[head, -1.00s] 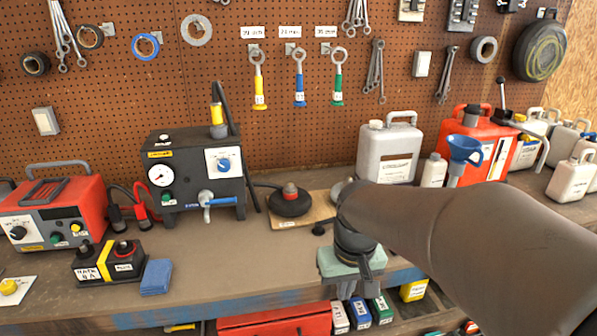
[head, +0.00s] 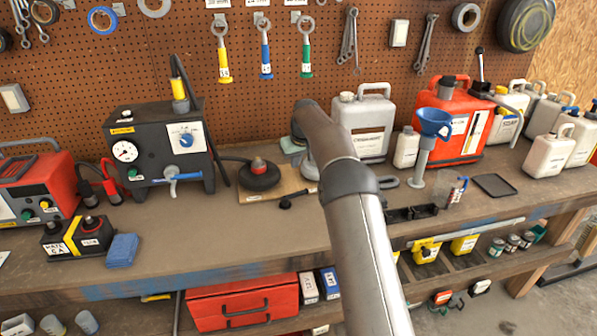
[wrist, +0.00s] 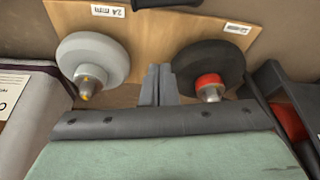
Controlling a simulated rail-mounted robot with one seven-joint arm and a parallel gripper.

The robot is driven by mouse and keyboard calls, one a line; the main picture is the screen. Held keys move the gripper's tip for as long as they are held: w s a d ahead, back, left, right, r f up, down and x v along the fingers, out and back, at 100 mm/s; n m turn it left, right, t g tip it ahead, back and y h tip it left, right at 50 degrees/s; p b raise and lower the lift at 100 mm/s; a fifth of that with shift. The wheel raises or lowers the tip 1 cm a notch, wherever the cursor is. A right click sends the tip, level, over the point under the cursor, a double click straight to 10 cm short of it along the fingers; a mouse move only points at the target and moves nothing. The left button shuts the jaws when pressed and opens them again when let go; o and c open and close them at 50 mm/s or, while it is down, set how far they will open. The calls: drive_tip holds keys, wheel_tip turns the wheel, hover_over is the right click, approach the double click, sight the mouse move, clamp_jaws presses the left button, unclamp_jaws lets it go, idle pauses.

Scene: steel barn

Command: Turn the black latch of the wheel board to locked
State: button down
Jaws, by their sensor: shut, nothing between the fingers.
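The wheel board (head: 245,194) is a light wooden board lying on the bench. It holds a black wheel with a red hub (head: 260,176) and a grey wheel, mostly hidden by my arm in the head view. In the wrist view the grey wheel (wrist: 93,58) is left and the black wheel (wrist: 208,65) right. The black latch (head: 287,203) is at the board's front edge; only part of it (wrist: 165,3) shows at the top of the wrist view. My gripper (wrist: 159,72) is shut and empty between the wheels, apart from the latch. The head view hides its fingers.
A black gauge box (head: 150,150) stands left of the board. A grey jug (head: 362,120) and an orange can (head: 450,120) with a blue funnel stand to the right. The bench front before the board is mostly clear. A pegboard with hanging tools rises behind.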

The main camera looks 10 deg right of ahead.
drive_tip(key=p+x, duration=0.2)
drive_tip(key=x, duration=0.6)
drive_tip(key=shift+f, duration=0.4)
drive_tip(key=shift+s+d+f+p, duration=0.15)
drive_tip(key=shift+s+p, duration=0.1)
drive_tip(key=shift+s, duration=0.35)
drive_tip(key=shift+s+d+f+p, duration=0.1)
drive_tip(key=shift+s+d+p, duration=0.1)
drive_tip(key=shift+s, duration=0.35)
drive_tip(key=shift+s+d+f+p, duration=0.15)
drive_tip(key=shift+s+p, duration=0.1)
drive_tip(key=shift+s, duration=0.35)
